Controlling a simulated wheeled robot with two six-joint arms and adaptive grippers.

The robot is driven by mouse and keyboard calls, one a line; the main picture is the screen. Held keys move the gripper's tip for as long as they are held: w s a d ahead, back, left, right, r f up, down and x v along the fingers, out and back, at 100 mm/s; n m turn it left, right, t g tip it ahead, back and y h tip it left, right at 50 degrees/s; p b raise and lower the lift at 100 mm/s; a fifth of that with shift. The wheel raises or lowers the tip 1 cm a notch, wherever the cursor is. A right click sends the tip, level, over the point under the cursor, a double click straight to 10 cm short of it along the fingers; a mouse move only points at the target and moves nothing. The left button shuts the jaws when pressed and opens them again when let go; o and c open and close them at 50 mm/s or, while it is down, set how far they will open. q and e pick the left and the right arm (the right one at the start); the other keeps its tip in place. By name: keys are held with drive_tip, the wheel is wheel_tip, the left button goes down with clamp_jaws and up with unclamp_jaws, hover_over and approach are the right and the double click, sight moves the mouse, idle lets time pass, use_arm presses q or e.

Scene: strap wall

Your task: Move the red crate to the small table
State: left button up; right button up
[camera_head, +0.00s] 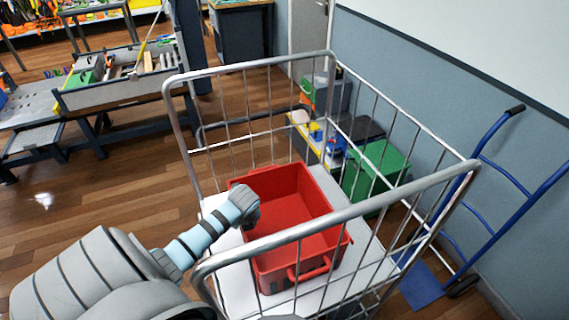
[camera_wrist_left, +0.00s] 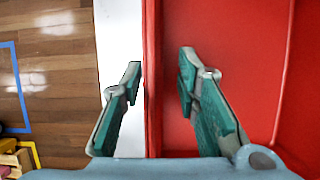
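The red crate (camera_head: 290,190) is empty and sits on the white base of a wire cart (camera_head: 255,68), with a red handle on its near side. My left arm reaches in from the left, and its gripper is at the crate's left wall; its fingers are hidden in the head view. In the left wrist view my left gripper (camera_wrist_left: 160,75) is open around the red crate wall (camera_wrist_left: 152,40), one finger outside and one inside. A gap shows between the inner finger and the wall. My right gripper is not in view. I cannot tell which surface is the small table.
The cart's wire sides and rails surround the crate. A blue hand truck (camera_head: 500,172) leans by the wall on the right. A green box (camera_head: 378,172) stands behind the cart's right side. Grey workbenches (camera_head: 125,95) stand at the back left, with clear wooden floor before them.

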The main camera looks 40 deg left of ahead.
use_arm(q)
drive_tip(key=x, duration=0.3)
drive_tip(key=shift+s+a+f+b, duration=0.2)
drive_tip(key=shift+f+b, duration=0.2)
drive_tip(key=shift+s+r, duration=0.1)
clamp_jaws()
